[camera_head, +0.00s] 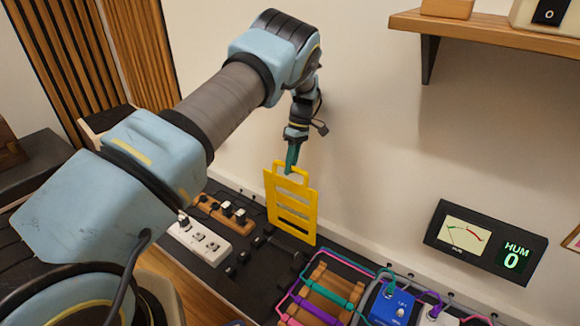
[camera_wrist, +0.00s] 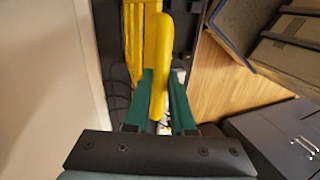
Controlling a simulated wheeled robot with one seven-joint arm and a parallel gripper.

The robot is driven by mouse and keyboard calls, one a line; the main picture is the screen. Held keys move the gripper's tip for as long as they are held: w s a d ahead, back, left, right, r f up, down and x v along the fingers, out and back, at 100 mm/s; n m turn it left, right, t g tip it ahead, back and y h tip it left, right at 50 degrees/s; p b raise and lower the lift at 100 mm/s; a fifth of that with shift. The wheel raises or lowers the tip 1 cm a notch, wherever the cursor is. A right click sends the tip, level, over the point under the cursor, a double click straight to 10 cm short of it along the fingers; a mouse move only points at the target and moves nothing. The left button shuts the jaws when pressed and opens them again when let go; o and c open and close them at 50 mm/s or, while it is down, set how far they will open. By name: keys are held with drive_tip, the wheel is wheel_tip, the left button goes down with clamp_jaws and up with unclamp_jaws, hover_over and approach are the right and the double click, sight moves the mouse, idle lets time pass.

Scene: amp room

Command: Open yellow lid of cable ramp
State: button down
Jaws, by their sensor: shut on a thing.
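The yellow lid (camera_head: 291,207) stands raised, nearly upright, above the black cable ramp (camera_head: 262,256) in the head view. It has slots and a loop handle at its top. My gripper (camera_head: 291,160) comes from above and is shut on that handle. In the wrist view the green fingers of my gripper (camera_wrist: 160,100) sit on both sides of the yellow handle (camera_wrist: 158,60), with more of the lid (camera_wrist: 134,40) behind it. The lower edge of the lid meets the dark ramp area; the hinge itself is too small to make out.
A white power strip (camera_head: 198,240) and a wooden one (camera_head: 222,212) lie left of the lid. A wooden rack with coloured cables (camera_head: 322,296) and a blue pedal (camera_head: 393,305) lie to the right. A HUM meter (camera_head: 485,246) and a shelf (camera_head: 490,32) are on the wall.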

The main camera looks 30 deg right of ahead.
drive_tip(key=shift+s+f, duration=0.25)
drive_tip(key=shift+f, duration=0.05)
drive_tip(key=c, duration=1.1)
unclamp_jaws()
drive_tip(key=o, duration=0.3)
drive_tip(key=shift+w+r, duration=0.1)
drive_tip(key=shift+o, duration=0.2)
drive_tip(key=shift+r, duration=0.1)
wheel_tip(320, 180, up, 10)
drive_tip(key=shift+f+p, duration=0.1)
drive_tip(key=shift+p, duration=0.3)
